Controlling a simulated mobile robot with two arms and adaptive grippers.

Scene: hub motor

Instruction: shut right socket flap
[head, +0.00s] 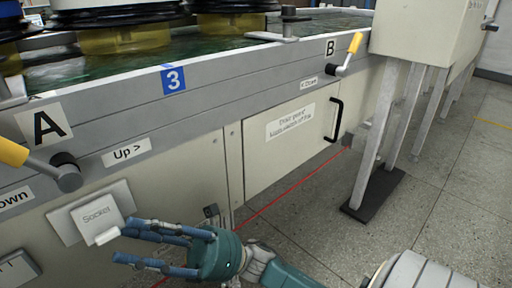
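The socket (65,226) is a pale plate on the cream side panel at the left, below the "Up >" label. Its white flap (97,211), marked "Socket", lies over the plate with a small white tab at its lower edge. It looks close to the plate, but I cannot tell whether it is fully shut. My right gripper (121,245), teal with blue fingers, is just right of and below the tab. Its fingers are spread and point left, with nothing between them. The upper fingertips are very near the tab; contact is unclear. My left gripper is not in view.
A yellow-handled lever (12,152) sticks out near "A", above the socket. Another lever (350,55) is by "B". A black door handle (335,120) stands out from the panel. A grey box (17,270) sits lower left. Support legs (375,140) stand right; open floor lies between.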

